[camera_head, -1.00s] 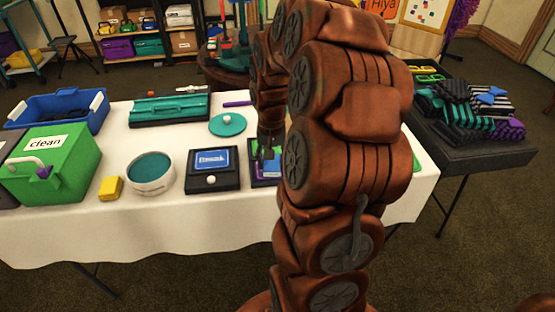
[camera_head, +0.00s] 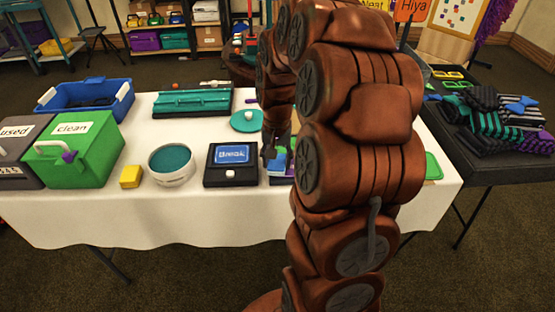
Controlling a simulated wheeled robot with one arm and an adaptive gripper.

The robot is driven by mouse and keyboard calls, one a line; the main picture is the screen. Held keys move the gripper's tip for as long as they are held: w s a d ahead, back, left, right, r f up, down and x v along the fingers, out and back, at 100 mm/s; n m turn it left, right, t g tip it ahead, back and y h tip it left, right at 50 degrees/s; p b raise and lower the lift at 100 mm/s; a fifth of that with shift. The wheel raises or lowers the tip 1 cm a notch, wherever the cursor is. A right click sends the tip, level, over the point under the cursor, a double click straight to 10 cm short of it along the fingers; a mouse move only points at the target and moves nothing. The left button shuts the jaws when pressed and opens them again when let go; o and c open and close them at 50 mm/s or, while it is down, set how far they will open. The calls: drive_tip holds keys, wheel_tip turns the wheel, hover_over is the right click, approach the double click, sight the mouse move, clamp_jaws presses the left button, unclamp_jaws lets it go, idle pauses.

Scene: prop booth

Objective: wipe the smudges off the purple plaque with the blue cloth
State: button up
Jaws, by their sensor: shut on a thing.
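My gripper (camera_head: 270,148) is low over the table, right of the black "Break" board, and mostly screened by my own arm. It is shut on a small blue thing, seemingly the blue cloth (camera_head: 279,157). Just under and beside it shows a sliver of the purple plaque (camera_head: 276,170) in a dark frame. The rest of the plaque is hidden behind my arm. I cannot tell whether the cloth touches the plaque, and no smudges can be made out.
Left on the white table (camera_head: 190,212) are a "Break" board (camera_head: 217,178), a white tub (camera_head: 172,178), a yellow block (camera_head: 131,177), a green "clean" box (camera_head: 88,158) and a blue bin (camera_head: 122,103). A teal disc (camera_head: 240,124) lies behind my gripper. Folded cloths (camera_head: 490,112) lie on the dark right table.

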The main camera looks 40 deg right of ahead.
drive_tip(key=shift+s+d+b, duration=0.25)
drive_tip(key=shift+s+d, duration=0.5)
drive_tip(key=shift+d, duration=0.25)
drive_tip(key=shift+s+d+b, duration=0.2)
drive_tip(key=shift+s+d, duration=0.55)
drive_tip(key=shift+d, duration=0.25)
drive_tip(key=shift+s+d+b, duration=0.25)
drive_tip(key=shift+s+d, duration=0.5)
drive_tip(key=shift+d, duration=0.25)
drive_tip(key=shift+s+d, duration=0.3)
drive_tip(key=shift+d, duration=0.05)
drive_tip(key=shift+c, duration=0.6)
drive_tip(key=shift+a+r, duration=0.15)
drive_tip(key=shift+r, duration=0.05)
drive_tip(key=shift+c, duration=1)
drive_tip(key=shift+r, duration=0.1)
drive_tip(key=shift+d+r, duration=0.3)
drive_tip(key=shift+r, duration=0.45)
drive_tip(key=shift+c, duration=0.2)
drive_tip(key=shift+s+a+r+p, duration=0.1)
drive_tip(key=shift+r+p, duration=0.3)
drive_tip(key=shift+r, duration=0.3)
clamp_jaws()
drive_tip(key=shift+d+r+p, duration=0.3)
drive_tip(key=shift+d+r, duration=0.3)
drive_tip(key=shift+a+r, duration=0.6)
drive_tip(key=shift+a, duration=0.05)
drive_tip(key=shift+r, duration=0.1)
